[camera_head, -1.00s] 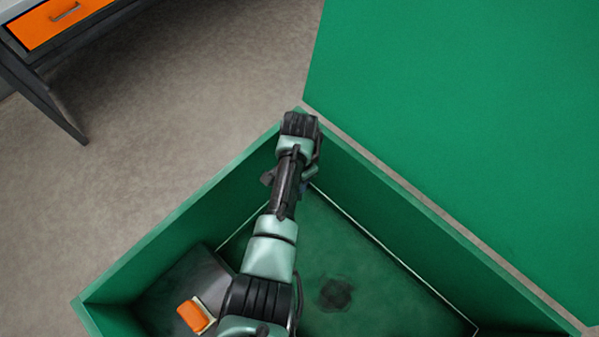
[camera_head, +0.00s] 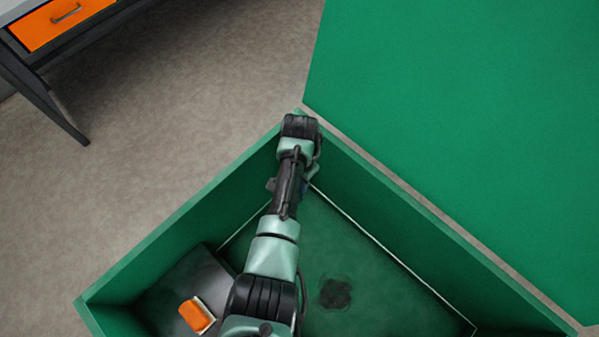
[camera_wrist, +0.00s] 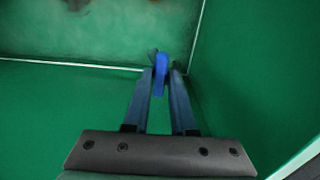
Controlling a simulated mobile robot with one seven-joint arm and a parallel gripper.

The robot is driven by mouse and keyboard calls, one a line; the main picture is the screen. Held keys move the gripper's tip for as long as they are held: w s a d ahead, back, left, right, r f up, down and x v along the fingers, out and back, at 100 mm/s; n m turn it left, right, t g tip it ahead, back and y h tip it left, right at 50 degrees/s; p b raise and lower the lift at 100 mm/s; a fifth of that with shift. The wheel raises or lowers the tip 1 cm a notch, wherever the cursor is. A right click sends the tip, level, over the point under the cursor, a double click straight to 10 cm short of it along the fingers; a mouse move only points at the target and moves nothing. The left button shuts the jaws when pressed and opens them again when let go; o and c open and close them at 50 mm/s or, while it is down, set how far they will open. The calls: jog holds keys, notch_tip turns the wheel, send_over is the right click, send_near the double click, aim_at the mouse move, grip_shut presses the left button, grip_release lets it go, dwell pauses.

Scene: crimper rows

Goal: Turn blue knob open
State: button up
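The blue knob (camera_wrist: 160,78) shows in the wrist view as a narrow upright blue piece low in a corner of the green walls. My gripper (camera_wrist: 163,72) has its two dark fingers on either side of it. The gap between the fingers is narrow and the knob fills it near the tips, so they look shut on it. In the head view my arm reaches down into the green bin's far corner and hides most of the gripper and the knob.
Green bin walls (camera_head: 190,222) rise close on both sides of my arm. An orange block (camera_head: 196,315) lies on a dark grey surface at lower left. A large green panel (camera_head: 460,120) stands at right. A table with an orange drawer (camera_head: 62,22) is at upper left.

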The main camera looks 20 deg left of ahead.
jog(key=shift+o, duration=1.4)
jog(key=shift+r, duration=0.1)
notch_tip(320, 180, up, 13)
jog(key=p, duration=0.2)
